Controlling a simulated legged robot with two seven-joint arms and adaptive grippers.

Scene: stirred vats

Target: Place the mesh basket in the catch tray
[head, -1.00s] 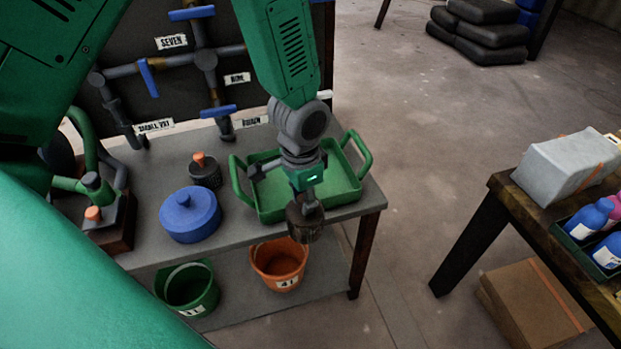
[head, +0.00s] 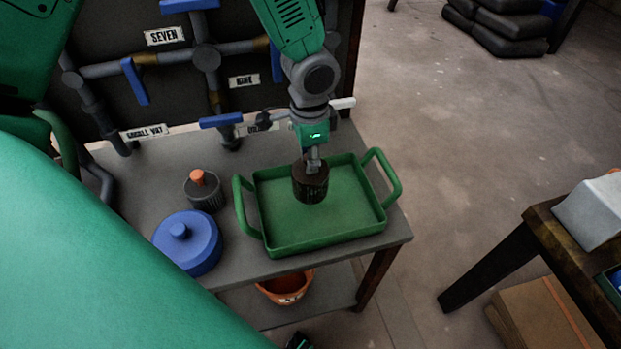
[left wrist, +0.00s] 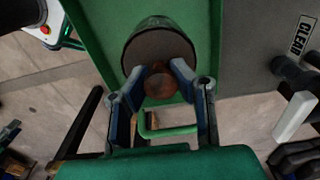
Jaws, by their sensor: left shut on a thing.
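The mesh basket (head: 310,188) is a dark, round pot with a brownish knob on top. My left gripper (head: 312,164) is shut on that knob, and in the left wrist view its two fingers (left wrist: 157,80) flank the knob of the basket (left wrist: 160,48). The basket is upright over the far middle of the green catch tray (head: 315,248), inside its rim as seen from the head. I cannot tell whether its bottom touches the tray floor. A small dark part with a green mark (head: 298,342) at the bottom edge may be my right gripper; its fingers are hidden.
A blue lidded pot (head: 188,245) and a dark pot with an orange knob (head: 203,192) stand left of the tray. Pipes with blue valve handles (head: 135,82) rise behind. An orange bucket (head: 287,287) is on the lower shelf. The tray's right and near parts are bare.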

